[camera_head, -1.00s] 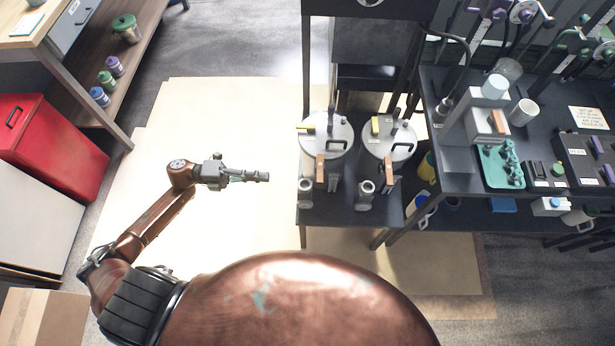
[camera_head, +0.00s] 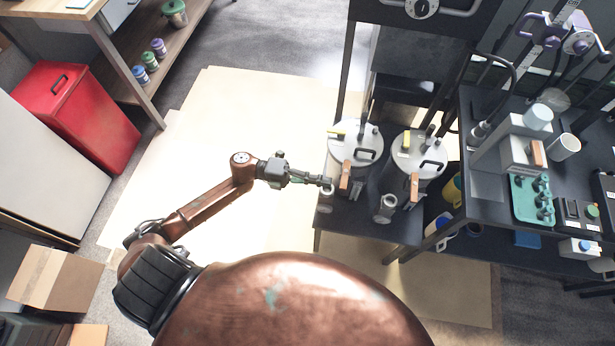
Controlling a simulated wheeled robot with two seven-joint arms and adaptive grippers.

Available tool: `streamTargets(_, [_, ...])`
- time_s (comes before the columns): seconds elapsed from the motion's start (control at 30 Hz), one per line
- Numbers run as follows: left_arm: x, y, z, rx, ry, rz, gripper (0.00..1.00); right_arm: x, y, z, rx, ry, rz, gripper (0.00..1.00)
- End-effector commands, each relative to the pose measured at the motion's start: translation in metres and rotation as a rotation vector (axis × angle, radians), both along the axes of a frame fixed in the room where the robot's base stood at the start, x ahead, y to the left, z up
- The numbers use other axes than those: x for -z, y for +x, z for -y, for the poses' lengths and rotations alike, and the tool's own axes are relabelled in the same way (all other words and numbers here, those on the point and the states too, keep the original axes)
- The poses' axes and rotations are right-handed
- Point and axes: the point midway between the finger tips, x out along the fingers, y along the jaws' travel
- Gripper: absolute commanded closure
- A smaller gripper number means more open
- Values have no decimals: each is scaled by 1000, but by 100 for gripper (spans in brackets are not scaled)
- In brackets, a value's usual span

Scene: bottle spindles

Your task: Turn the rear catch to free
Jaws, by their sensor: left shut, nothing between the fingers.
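Two round pale-lidded vessels stand on a dark stand: a left one (camera_head: 366,140) and a right one (camera_head: 429,150). The left lid has a yellow tab (camera_head: 336,132) at its rear left and a copper-coloured lever (camera_head: 345,174) at its front. The right lid has a yellow tab (camera_head: 407,138) and a copper-coloured lever (camera_head: 414,184) in like places. I cannot tell which part is the rear catch. My left gripper (camera_head: 327,182) is shut and empty, its tips at the stand's left edge, near the left lever and above a short grey cylinder (camera_head: 326,200). My right gripper is out of view.
A second grey cylinder (camera_head: 387,207) stands on the dark stand (camera_head: 360,222). At right, a dark bench (camera_head: 478,215) holds a grey device, a white cup (camera_head: 564,146) and a green rack (camera_head: 531,207). A red bin (camera_head: 85,115) is at left. The pale floor mat between is clear.

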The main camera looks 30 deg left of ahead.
Motion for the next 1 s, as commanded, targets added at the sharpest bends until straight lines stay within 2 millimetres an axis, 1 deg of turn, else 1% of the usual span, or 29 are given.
streamTargets(0.03, [0,2,7,1,-2,1,100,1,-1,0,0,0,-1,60])
streamTargets(0.1, [0,4,12,1,0,0,100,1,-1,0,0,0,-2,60])
streamTargets(0.23, [0,5,19,1,1,-1,100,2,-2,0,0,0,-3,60])
streamTargets(0.63, [0,5,20,-2,1,-1,100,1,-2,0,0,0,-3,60])
streamTargets(1.0, [-1,3,23,-64,0,0,100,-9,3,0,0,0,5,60])
